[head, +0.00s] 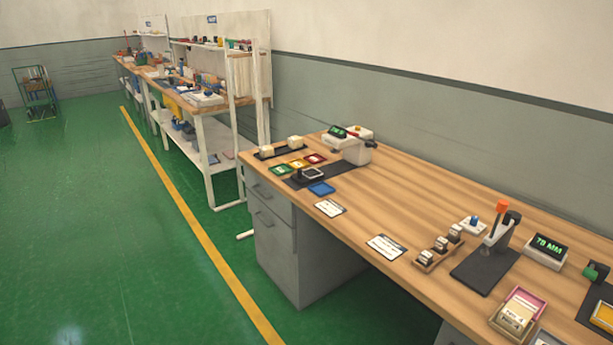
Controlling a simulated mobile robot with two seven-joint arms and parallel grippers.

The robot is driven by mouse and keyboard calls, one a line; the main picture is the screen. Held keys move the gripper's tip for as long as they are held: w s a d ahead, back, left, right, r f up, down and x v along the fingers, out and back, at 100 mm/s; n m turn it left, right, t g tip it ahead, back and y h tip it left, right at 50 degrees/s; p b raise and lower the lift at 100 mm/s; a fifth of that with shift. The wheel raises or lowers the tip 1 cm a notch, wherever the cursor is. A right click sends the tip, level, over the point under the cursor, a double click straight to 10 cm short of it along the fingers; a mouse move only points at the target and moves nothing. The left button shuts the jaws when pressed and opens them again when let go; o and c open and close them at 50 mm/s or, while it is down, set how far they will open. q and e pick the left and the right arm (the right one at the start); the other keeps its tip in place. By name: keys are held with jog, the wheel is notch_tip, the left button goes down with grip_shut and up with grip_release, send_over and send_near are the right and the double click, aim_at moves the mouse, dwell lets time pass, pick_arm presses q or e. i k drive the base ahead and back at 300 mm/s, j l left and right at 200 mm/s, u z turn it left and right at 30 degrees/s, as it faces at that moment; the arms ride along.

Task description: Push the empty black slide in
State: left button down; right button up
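Neither of my grippers is in view. A white machine (355,145) with a small green-lit display stands at the far left end of the wooden bench. A dark plate (336,171) lies in front of it. On this plate sits a small black piece with a pale square top (313,174), which may be the black slide. It is apart from the machine body on the near left side. It is too small to tell whether it is empty or how it is guided.
Coloured trays (297,164), a blue pad (321,188) and a black rack (279,150) with pale blocks lie near the machine. Further right stand a lever press (498,230), a display box (546,251) and a card box (518,313). The green floor (120,230) left of the bench is clear.

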aim_at(305, 176)
jog(key=i+j+z, duration=0.1)
jog(key=z, duration=0.95)
jog(key=i+j+z, duration=0.15)
jog(key=j+z, duration=0.2)
jog(key=i+j+z, duration=0.1)
jog(key=j+z, duration=0.2)
jog(key=j, duration=0.2)
jog(key=i+j+z, duration=0.1)
jog(key=j+z, duration=0.25)
jog(key=j, duration=0.55)
jog(key=j+z, duration=0.15)
jog(key=j, duration=2.3)
